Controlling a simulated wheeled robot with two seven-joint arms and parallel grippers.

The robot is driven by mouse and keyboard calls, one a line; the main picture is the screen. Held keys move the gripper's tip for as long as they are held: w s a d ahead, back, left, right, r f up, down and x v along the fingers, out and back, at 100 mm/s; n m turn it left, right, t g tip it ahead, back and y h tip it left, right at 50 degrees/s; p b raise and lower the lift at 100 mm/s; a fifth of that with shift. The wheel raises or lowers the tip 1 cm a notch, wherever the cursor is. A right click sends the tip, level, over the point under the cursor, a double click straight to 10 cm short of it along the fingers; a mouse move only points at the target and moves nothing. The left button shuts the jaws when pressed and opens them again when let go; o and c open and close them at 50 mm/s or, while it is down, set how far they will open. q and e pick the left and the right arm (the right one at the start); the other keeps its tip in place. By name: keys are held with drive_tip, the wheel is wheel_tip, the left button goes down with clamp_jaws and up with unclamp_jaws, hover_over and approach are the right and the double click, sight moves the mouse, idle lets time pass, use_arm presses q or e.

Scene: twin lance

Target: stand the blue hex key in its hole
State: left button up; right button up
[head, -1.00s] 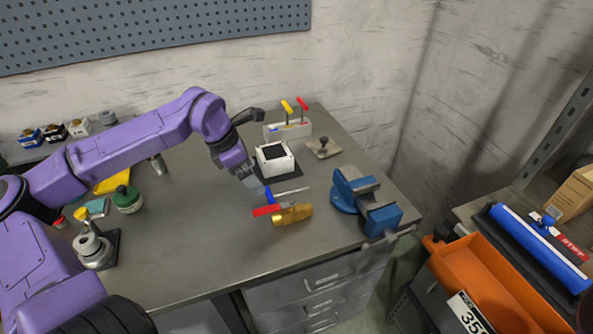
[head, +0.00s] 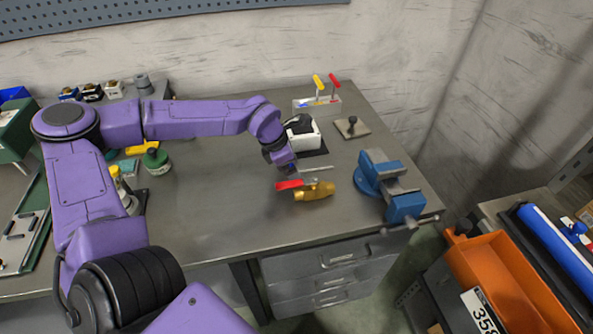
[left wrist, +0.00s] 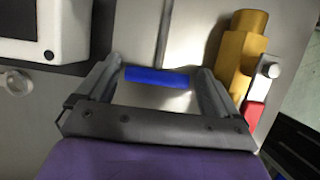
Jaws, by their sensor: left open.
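The blue hex key lies flat on the bench. In the left wrist view its blue handle (left wrist: 157,77) is between my open left fingers (left wrist: 160,84), with a gap to the finger at each side, and its metal shaft runs away from the gripper. In the head view the shaft (head: 318,168) shows, while my left gripper (head: 286,166), low over the bench, mostly hides the handle. The pale hex key rack (head: 328,105) stands at the back, with a yellow-handled key (head: 319,81) and a red-handled key (head: 334,81) upright in it. My right gripper is not in view.
A brass valve (head: 315,191) with a red lever lies just in front of the key. A white box (head: 311,139) stands behind the gripper, a blue vise (head: 385,180) to the right. A small plate with a knob (head: 352,127) sits near the rack. The bench front is clear.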

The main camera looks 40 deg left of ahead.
use_arm(q)
drive_tip(key=shift+w, duration=0.15)
drive_tip(key=c, duration=0.8)
drive_tip(key=shift+r, duration=0.1)
